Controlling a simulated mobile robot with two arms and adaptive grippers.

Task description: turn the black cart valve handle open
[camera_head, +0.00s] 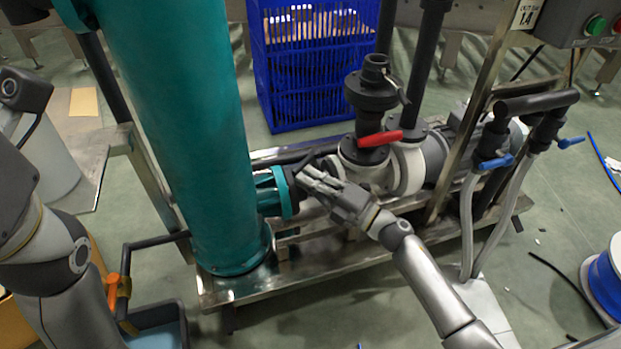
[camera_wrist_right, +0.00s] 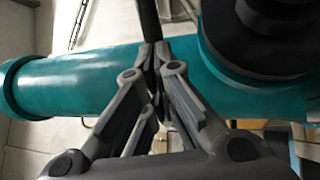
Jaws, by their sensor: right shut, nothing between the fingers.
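The black valve handle (camera_head: 305,162) sits on the dark valve body (camera_head: 290,189) beside the teal fitting, low on the large teal column. My right gripper (camera_head: 309,177) is at the handle, with its fingers closed together and nothing held. In the right wrist view the closed fingertips (camera_wrist_right: 158,62) lie in front of the teal pipe (camera_wrist_right: 95,82). A black bar (camera_wrist_right: 149,20), which looks like the handle, rises right at the tips; whether they touch it I cannot tell. My left arm shows at the left edge, but its gripper is out of view.
A red handle (camera_head: 380,139) stands just right of and above my right gripper. Blue-handled valves (camera_head: 495,162) and grey hoses are farther right. A blue crate (camera_head: 313,70) stands behind. The steel cart frame (camera_head: 335,269) runs below my gripper.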

